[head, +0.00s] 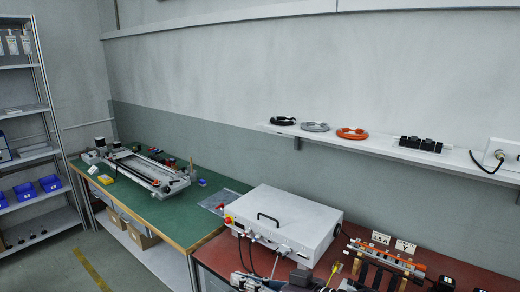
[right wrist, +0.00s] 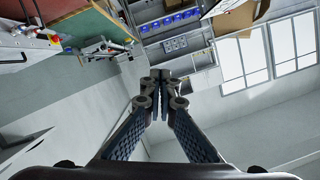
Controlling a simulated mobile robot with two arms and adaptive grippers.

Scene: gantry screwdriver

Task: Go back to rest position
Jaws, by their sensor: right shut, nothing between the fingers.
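My right gripper (right wrist: 160,78) shows in the right wrist view, with its fingers together and nothing between them. It is in free air, apart from the benches. I cannot make it out clearly in the head view. My left gripper is not in view. The gantry frame (head: 150,172) lies on the green bench (head: 185,212) in the head view. The white control box (head: 290,222) with a black handle stands on the red-brown bench (head: 215,258). No tool is in the right gripper.
A wall shelf (head: 375,145) holds coiled cables, including an orange one (head: 352,133). A metal rack (head: 45,130) with blue bins (head: 50,183) stands at the left. Tools and cables crowd the near bench at the bottom. Floor (head: 90,265) is open at the lower left.

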